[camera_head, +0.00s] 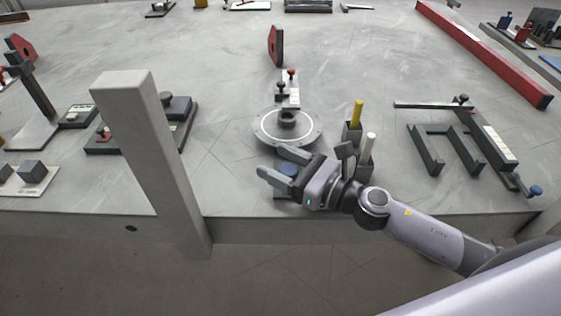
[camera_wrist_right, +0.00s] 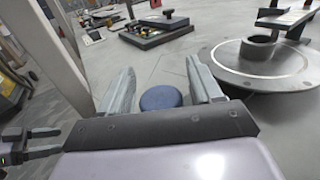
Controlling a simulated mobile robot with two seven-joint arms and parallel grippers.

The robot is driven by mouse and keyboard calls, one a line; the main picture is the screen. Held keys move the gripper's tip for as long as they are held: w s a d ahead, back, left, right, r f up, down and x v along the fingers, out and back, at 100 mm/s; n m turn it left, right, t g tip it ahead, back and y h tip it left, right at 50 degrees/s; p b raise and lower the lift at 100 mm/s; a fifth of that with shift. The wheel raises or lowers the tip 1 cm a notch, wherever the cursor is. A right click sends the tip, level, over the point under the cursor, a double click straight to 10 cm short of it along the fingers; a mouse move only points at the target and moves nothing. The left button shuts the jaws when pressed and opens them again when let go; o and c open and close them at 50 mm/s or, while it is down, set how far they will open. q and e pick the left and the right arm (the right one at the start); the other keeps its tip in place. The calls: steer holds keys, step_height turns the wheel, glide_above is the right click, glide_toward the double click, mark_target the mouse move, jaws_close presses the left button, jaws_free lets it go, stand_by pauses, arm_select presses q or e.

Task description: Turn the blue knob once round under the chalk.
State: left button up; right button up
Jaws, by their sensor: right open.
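The blue knob (camera_head: 289,169) sits at the table's front edge, close in front of a round grey turntable (camera_head: 306,138). My right gripper (camera_head: 270,160) is open, with its fingers on either side of the knob. In the right wrist view the knob (camera_wrist_right: 160,97) shows as a round blue top between the open fingers, with gaps on both sides. In the head view the gripper hides part of it. A white stick (camera_head: 369,148) and a yellow stick (camera_head: 357,112) stand upright in dark holders right of the turntable. I cannot tell which is the chalk.
A grey post (camera_head: 150,155) rises in front of the table, left of the knob. A dark bracket fixture (camera_head: 470,140) lies at the right. Dark devices (camera_head: 170,120) stand behind the post.

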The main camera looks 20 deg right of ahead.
mark_target(297, 172)
steer(key=b+v, duration=0.2)
steer(key=v, duration=0.4)
steer(key=shift+s+d+f, duration=0.1)
steer(key=shift+s, duration=0.05)
steer(key=shift+s+d, duration=0.25)
steer(key=shift+s, duration=0.05)
